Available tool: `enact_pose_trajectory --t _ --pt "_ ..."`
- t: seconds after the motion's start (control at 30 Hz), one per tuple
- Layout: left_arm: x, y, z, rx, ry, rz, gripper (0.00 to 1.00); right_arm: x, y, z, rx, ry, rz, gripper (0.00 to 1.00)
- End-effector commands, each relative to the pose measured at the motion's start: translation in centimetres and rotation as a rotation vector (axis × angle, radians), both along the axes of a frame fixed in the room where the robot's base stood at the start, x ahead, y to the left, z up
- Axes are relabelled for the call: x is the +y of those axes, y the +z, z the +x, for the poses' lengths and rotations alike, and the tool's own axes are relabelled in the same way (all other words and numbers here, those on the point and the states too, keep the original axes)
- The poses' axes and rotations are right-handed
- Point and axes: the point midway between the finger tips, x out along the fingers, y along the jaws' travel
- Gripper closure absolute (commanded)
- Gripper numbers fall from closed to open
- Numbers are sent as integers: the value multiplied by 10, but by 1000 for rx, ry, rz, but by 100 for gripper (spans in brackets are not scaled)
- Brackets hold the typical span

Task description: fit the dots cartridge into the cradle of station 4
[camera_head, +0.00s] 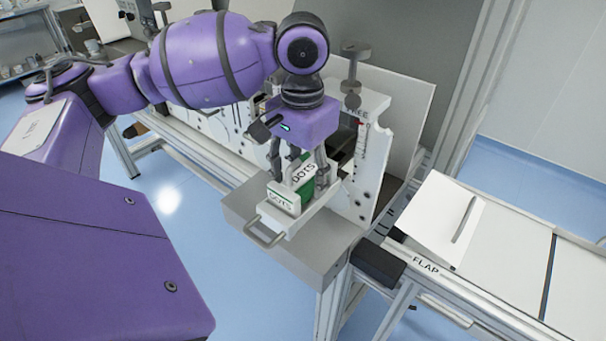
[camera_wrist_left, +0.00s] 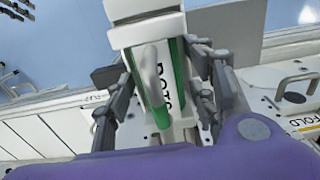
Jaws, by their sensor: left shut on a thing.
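The dots cartridge (camera_head: 285,200) is a white and green block lettered DOTS. My left gripper (camera_head: 300,170) comes down from above and is shut on it. In the left wrist view the cartridge (camera_wrist_left: 172,92), with its grey handle, lies between the fingers of the left gripper (camera_wrist_left: 158,115). The cartridge is at a white pulled-out cradle (camera_head: 309,217) with a metal loop handle at its front. I cannot tell whether it is fully seated. No station number 4 is readable. My right gripper is not in view.
An upright white panel (camera_head: 368,165), with a partly readable label ending in REE, stands right of the gripper. A grey ledge (camera_head: 320,250) lies under the cradle. A white surface marked FLAP (camera_head: 440,215) is at the right. Blue floor is open below left.

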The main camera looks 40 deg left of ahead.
Motion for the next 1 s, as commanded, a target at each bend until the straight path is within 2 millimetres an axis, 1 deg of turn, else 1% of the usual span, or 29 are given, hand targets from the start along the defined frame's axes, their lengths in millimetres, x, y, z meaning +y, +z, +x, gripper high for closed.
enact_pose_trajectory --t 0.17,0.2,0.3,0.6,0.7,0.77,0.87,1.0 --pt "0 -2 0 -2 0 -1 92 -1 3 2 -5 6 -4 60" --pt "0 -3 0 0 0 0 44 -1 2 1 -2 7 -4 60" --pt "0 -3 0 1 0 0 31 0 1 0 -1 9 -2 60" --pt "0 -3 0 1 0 0 30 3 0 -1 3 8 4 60" --pt "0 1 0 0 0 1 30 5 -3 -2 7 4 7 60" --pt "0 9 0 -1 0 0 30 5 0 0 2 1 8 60" --pt "0 28 1 -6 0 0 30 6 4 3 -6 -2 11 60" --pt "0 61 1 -7 1 -2 30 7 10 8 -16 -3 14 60"
